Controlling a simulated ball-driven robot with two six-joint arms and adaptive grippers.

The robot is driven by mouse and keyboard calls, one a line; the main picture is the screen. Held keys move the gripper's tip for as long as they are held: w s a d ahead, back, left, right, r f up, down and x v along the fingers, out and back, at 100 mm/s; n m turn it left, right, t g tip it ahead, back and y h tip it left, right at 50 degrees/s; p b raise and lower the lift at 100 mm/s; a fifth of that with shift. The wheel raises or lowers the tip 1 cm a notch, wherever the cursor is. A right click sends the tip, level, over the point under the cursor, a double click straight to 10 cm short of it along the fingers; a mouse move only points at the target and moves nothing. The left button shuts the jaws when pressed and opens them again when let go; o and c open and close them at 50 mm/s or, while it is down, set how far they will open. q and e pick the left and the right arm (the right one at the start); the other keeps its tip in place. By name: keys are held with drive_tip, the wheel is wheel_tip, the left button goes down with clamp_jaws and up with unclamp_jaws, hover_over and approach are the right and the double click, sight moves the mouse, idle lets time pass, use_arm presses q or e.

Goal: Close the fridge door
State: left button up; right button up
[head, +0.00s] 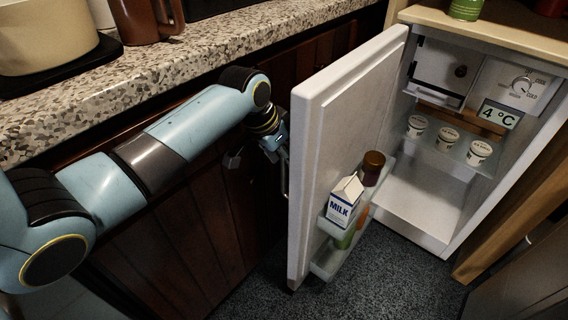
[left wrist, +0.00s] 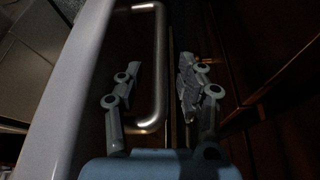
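The white fridge door (head: 330,130) stands wide open in the head view, swung toward the dark cabinets. The open fridge body (head: 430,200) is to its right. My left gripper (head: 277,150) is at the outer side of the door, partly hidden by its own wrist. In the left wrist view, the door (left wrist: 68,95) runs along the left and a metal bar handle (left wrist: 160,65) stands off it. My left gripper (left wrist: 160,72) is open, with a finger on each side of the bar in the picture; contact cannot be told. My right gripper is not in view.
The door shelf holds a milk carton (head: 344,201) and a brown-capped bottle (head: 373,168). Several small cups (head: 451,139) stand on the inner shelf. The speckled counter (head: 190,55) and dark cabinets (head: 185,215) are close beside my left arm. Floor (head: 400,285) before the fridge is clear.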

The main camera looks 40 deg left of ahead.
use_arm(q)
clamp_jaws()
idle(0.3)
idle(0.4)
